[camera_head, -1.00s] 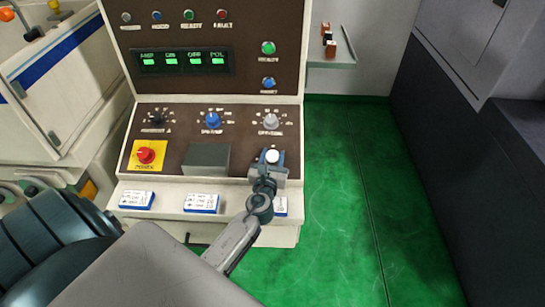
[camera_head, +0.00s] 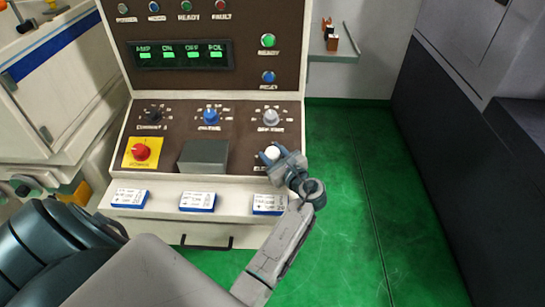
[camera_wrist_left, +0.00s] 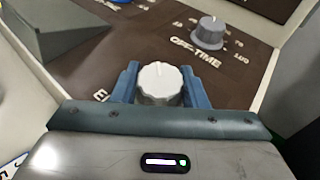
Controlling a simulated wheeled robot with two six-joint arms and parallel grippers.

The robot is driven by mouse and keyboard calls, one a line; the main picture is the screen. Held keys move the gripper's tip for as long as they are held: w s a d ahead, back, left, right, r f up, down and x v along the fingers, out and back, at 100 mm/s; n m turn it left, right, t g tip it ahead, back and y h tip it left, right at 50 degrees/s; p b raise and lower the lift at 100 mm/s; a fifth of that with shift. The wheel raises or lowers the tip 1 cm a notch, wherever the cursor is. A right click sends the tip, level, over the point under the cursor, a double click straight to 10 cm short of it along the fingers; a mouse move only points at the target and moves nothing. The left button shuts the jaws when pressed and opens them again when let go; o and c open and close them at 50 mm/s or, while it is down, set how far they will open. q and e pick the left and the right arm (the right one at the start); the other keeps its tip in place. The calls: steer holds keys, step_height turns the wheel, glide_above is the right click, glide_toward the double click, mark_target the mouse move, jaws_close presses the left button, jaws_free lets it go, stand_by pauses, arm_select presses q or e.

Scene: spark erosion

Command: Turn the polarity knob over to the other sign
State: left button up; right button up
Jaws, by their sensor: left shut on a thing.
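The polarity knob is the white ribbed knob (camera_head: 271,153) at the lower right of the brown sloped panel. In the left wrist view the white knob (camera_wrist_left: 159,82) stands between the two blue fingers. My left gripper (camera_head: 276,156) is shut on it, one finger on each side; it also fills the bottom of the wrist view (camera_wrist_left: 160,90). The label beside the knob is mostly hidden by the gripper. The knob's pointer mark cannot be made out. My right gripper is not in view.
A grey off-time knob (camera_head: 270,117) sits just above, and a blue knob (camera_head: 210,116) is left of it. A grey block-shaped cover (camera_head: 203,156) and a red knob on yellow (camera_head: 141,152) lie further left. Blue-edged cards (camera_head: 198,202) lie on the ledge below.

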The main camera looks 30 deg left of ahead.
arm_select(q)
steer(key=n+g, duration=0.5)
steer(key=g, duration=0.1)
steer(key=shift+w+b, duration=0.1)
steer(key=shift+b, duration=0.25)
steer(key=n+g, duration=0.2)
steer(key=g, duration=0.1)
steer(key=shift+n, duration=0.4)
steer(key=shift+n+g+h, duration=0.7)
steer(key=shift+n+g, duration=0.2)
steer(key=shift+g, duration=0.3)
steer(key=o, duration=1)
steer(key=shift+c, duration=0.2)
